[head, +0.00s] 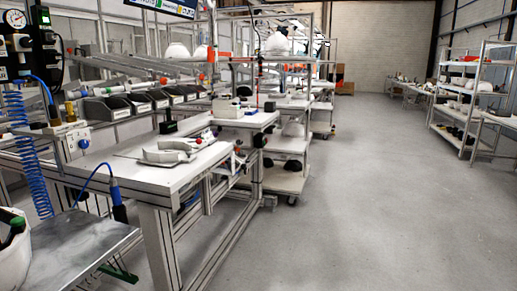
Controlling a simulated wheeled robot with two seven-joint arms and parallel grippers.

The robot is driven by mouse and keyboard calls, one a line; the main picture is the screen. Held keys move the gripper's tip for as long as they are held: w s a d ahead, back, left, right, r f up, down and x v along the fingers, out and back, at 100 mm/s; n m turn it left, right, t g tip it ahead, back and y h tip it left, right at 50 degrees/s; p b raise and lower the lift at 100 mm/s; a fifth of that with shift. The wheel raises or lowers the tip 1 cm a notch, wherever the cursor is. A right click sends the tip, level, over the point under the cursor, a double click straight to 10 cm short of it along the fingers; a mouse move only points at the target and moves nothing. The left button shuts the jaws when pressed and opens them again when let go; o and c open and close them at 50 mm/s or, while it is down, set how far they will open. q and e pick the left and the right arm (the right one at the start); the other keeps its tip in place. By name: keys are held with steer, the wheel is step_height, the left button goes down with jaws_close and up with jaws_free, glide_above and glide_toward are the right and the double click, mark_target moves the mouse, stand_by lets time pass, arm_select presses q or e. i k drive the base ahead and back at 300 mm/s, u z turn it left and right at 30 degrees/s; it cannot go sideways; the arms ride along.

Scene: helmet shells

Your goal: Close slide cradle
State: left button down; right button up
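A white curved two-part piece (170,152), which may be the slide cradle, lies on a thin plate on the white workbench (120,172) left of the middle. I see a gap between its parts, but cannot tell whether it counts as open. Neither of my grippers shows in the head view.
A metal-topped table (75,245) stands at the lower left, with a white rounded shell (14,262) cut off by the edge. A blue coiled hose (32,150) hangs beside the bench. Black bins (105,108) line the back. The grey floor (370,200) to the right is clear.

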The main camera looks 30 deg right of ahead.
mark_target(170, 153)
steer(key=z, duration=0.45)
steer(key=k, duration=0.6)
steer(key=z, duration=0.7)
steer(key=i, duration=1.2)
steer(key=u, duration=0.3)
steer(key=i, duration=1)
steer(key=u, duration=0.9)
